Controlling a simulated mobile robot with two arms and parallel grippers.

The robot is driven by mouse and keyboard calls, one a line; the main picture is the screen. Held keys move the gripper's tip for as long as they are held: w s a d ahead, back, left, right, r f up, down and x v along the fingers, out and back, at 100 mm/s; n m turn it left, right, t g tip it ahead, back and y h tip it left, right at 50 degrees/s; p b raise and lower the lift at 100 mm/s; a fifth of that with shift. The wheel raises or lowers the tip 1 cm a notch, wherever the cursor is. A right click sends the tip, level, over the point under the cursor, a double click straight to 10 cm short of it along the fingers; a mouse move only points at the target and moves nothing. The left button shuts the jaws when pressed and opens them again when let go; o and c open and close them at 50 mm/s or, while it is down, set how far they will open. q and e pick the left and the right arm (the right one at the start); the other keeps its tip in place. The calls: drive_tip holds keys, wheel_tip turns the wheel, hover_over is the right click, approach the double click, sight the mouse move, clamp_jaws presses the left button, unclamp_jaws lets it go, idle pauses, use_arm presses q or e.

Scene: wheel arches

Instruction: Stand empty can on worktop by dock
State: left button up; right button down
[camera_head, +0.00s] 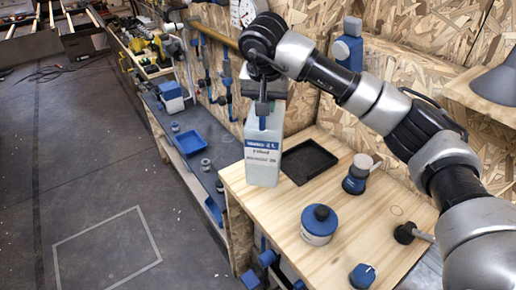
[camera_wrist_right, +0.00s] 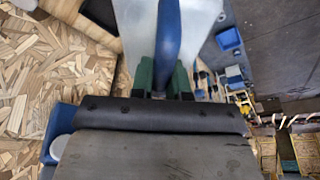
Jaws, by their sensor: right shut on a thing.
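The can (camera_head: 263,150) is a tall pale container with blue lettering, upright at the left corner of the wooden worktop (camera_head: 345,225). I cannot tell whether its base touches the wood. My right gripper (camera_head: 263,98) is above it, shut on its top. In the right wrist view, the green fingertips (camera_wrist_right: 164,76) close around the blue handle (camera_wrist_right: 169,35) of the pale can (camera_wrist_right: 202,22). A black square tray (camera_head: 308,161), which may be the dock, lies just right of the can. My left gripper is not in view.
On the worktop stand a white tub with a blue lid (camera_head: 319,224), a dark blue jar (camera_head: 357,175), a blue cap-like piece (camera_head: 362,275) and a black knob (camera_head: 405,232). A lower bench (camera_head: 200,165) runs behind left. The worktop's front left is bare.

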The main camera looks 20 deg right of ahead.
sight(266, 124)
drive_tip(key=shift+x, duration=1.2)
drive_tip(key=shift+s+f+p, duration=0.15)
drive_tip(key=shift+f+p, duration=0.2)
drive_tip(key=shift+f, duration=0.1)
wheel_tip(266, 124, down, 3)
drive_tip(key=shift+s+a+r+p, duration=0.1)
drive_tip(key=shift+s+p, duration=0.05)
drive_tip(key=shift+p, duration=0.3)
drive_tip(key=shift+f, duration=0.3)
drive_tip(key=c, duration=1.6)
unclamp_jaws()
drive_tip(key=shift+f+b, duration=0.1)
drive_tip(key=shift+b, duration=0.2)
drive_tip(key=o, duration=0.5)
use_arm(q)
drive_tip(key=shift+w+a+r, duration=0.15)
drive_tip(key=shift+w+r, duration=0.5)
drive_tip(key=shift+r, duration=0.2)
